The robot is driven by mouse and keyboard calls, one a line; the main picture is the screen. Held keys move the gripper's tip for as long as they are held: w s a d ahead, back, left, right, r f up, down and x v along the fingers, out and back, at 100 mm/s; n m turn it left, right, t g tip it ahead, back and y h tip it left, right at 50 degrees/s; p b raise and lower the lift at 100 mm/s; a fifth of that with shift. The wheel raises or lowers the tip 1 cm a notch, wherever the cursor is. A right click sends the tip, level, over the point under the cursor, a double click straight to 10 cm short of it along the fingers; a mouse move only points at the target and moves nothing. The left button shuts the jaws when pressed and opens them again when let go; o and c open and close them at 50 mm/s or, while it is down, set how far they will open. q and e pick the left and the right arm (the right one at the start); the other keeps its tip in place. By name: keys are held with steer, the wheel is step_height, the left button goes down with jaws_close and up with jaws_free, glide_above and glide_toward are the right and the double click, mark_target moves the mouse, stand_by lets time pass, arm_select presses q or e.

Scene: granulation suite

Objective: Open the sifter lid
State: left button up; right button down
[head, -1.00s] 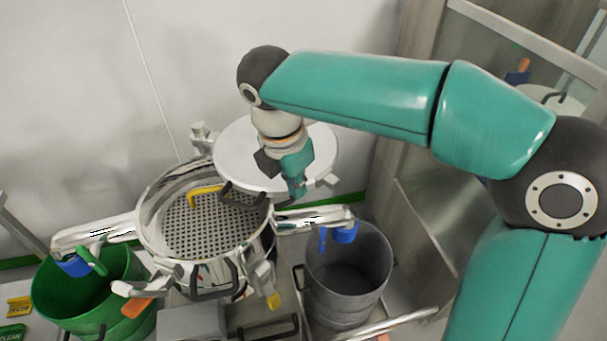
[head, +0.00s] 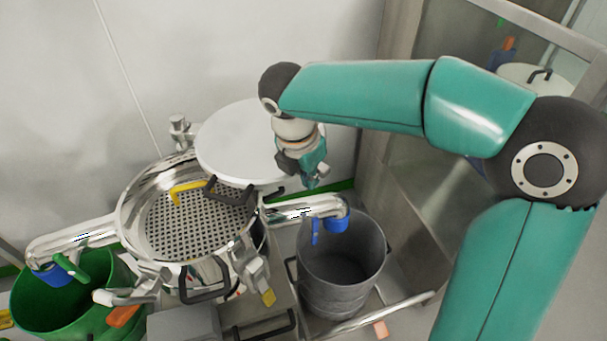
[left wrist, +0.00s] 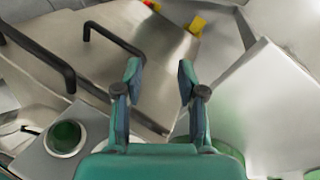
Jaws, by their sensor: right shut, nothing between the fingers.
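The sifter (head: 128,205) is a round polished steel body with a perforated screen (head: 190,222) showing inside. Its white round lid (head: 235,140) is swung off to the back right, leaving most of the screen uncovered. A black handle (head: 228,194) sits at the lid's front edge. My right gripper (head: 316,183) is shut and empty, just right of the lid's edge in the head view. Whether it touches the lid is unclear. My left gripper (left wrist: 158,75) is open and empty in the left wrist view, above steel surfaces with black handles.
A green bin (head: 55,315) stands under the left spout and a grey bin (head: 345,290) under the right spout. A yellow hook-shaped piece (head: 177,192) is at the screen's back edge. A steel cabinet (head: 420,190) stands at right. A green round button (left wrist: 65,138) shows in the left wrist view.

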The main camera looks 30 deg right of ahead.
arm_select(q)
steer(key=shift+r, duration=0.1)
arm_select(e)
steer(key=shift+w+d, duration=0.25)
steer(key=shift+d, duration=0.5)
